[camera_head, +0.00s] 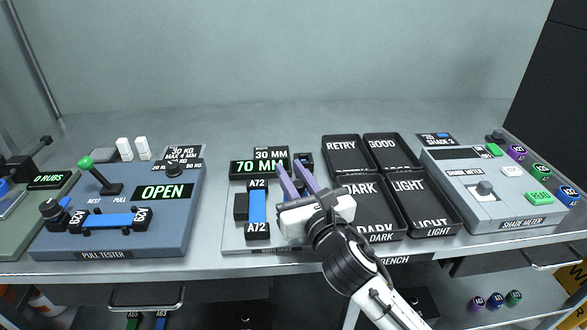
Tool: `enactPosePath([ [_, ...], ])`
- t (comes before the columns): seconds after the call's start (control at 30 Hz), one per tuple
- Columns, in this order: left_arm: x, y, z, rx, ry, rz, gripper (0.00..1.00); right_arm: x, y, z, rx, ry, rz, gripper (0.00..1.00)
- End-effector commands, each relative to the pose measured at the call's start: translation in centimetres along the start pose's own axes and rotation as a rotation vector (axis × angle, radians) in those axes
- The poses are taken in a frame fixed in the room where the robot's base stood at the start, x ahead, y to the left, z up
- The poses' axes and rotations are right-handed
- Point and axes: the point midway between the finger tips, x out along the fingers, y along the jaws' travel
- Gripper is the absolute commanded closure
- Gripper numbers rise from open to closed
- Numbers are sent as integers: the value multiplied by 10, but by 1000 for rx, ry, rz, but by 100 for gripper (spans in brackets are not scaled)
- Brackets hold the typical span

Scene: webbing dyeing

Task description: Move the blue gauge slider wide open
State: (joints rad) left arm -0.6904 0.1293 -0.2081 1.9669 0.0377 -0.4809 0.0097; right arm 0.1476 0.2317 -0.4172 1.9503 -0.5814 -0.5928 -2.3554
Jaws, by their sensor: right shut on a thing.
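The width gauge (235,238) is a grey plate in the middle of the bench, with a display (259,167) reading 70 MM. My right gripper (290,168) reaches over the gauge's right side, its two purple fingers pointing away from me. It is shut on the blue gauge slider, which is mostly hidden by the fingers and gripper body. A small dark block with a bluish part (304,160) shows just beyond the fingertips. A blue webbing piece (258,206) with black A72 ends lies on the gauge, left of the gripper. My left gripper is out of view.
Black sorting trays (345,171) stand close right of the gripper. The shade meter (490,207) is further right. The pull tester (110,240) with its green-knobbed lever (98,174) stands left.

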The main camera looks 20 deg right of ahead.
Motion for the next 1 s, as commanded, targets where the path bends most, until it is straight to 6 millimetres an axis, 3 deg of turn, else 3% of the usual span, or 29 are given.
enactPosePath([
  [0.1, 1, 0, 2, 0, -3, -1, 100, 0, -6, -1, -5, 2, -14, 100],
  [0.13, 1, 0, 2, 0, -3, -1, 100, 0, -6, -1, -5, 2, -14, 74],
  [0.23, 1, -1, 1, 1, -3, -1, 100, 0, -6, -1, -5, 2, -13, 60],
  [0.63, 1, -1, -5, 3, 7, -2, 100, -10, -4, -1, -5, 1, -8, 60],
  [1.0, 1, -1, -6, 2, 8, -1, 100, -80, -4, -1, -5, 3, -9, 60],
])
